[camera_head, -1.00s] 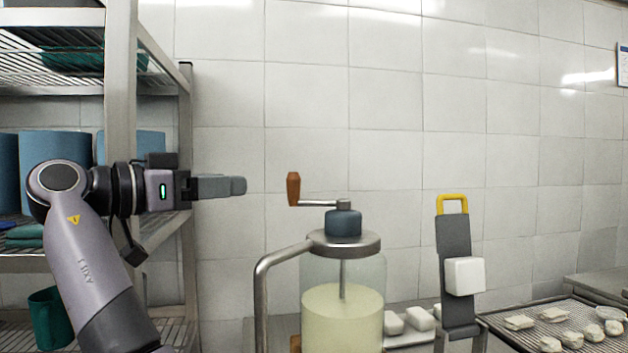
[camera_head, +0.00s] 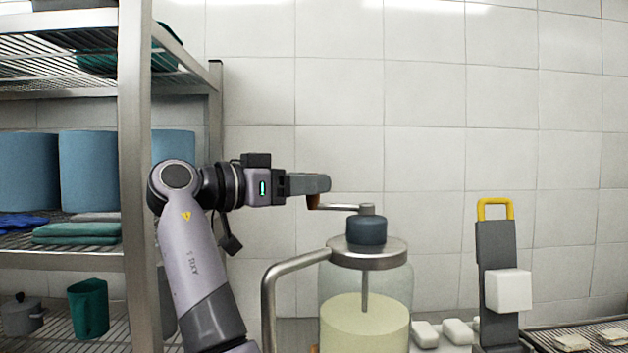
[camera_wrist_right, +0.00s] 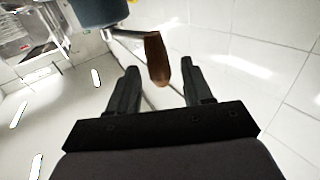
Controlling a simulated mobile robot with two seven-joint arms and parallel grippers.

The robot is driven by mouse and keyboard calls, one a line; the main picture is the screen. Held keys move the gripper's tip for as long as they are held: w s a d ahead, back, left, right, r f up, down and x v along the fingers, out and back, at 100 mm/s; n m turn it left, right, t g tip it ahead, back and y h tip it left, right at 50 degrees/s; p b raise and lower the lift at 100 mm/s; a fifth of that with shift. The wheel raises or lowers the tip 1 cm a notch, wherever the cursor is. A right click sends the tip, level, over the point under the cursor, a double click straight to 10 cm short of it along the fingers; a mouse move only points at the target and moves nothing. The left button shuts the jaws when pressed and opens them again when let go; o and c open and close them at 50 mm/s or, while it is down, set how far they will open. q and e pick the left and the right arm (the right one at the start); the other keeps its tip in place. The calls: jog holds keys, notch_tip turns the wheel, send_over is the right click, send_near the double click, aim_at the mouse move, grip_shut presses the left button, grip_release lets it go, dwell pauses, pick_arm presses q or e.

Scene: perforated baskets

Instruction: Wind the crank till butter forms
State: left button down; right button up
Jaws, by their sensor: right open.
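A butter churn with a clear glass jar (camera_head: 366,290) of pale yellow liquid stands in the middle of the head view. Its steel lid (camera_head: 367,253) carries a dark blue gear cap and a crank arm (camera_head: 340,207) that points left. In the right wrist view the brown handle (camera_wrist_right: 157,60) stands between the two open fingers of my right gripper (camera_wrist_right: 160,75), with a gap on each side. My left gripper is not in view.
A steel shelf rack (camera_head: 134,180) with blue canisters (camera_head: 88,170) stands at the left, close to my right arm. A dark upright stand with a yellow handle (camera_head: 495,209) and a white block (camera_head: 508,290) is at the right.

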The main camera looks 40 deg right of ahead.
jog(key=shift+s+d, duration=0.2)
jog(key=shift+d, duration=0.75)
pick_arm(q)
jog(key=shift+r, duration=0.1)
pick_arm(e)
grip_shut()
